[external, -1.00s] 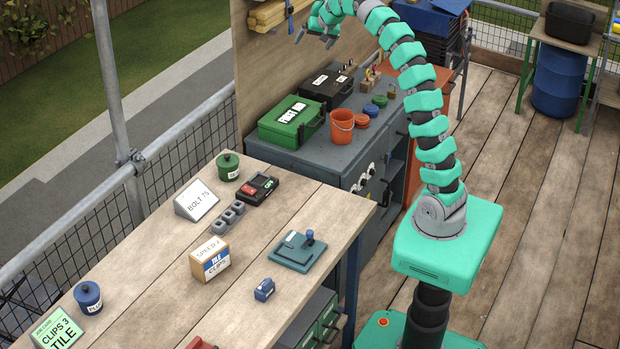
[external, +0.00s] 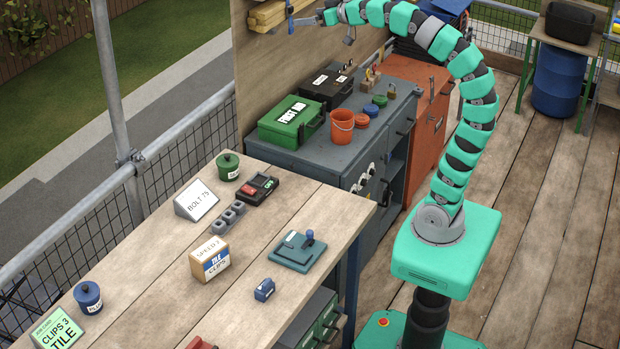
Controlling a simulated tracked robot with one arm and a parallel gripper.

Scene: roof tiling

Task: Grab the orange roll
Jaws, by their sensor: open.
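A small, flat, orange-red round piece (external: 361,121) lies on the grey cabinet top, just right of the orange bucket; it looks like the orange roll.
The orange bucket (external: 342,127) stands close beside the orange roll. A green first aid box (external: 291,122) and a black case (external: 329,88) are farther left and back. The wooden workbench (external: 150,285) in front holds several small items.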

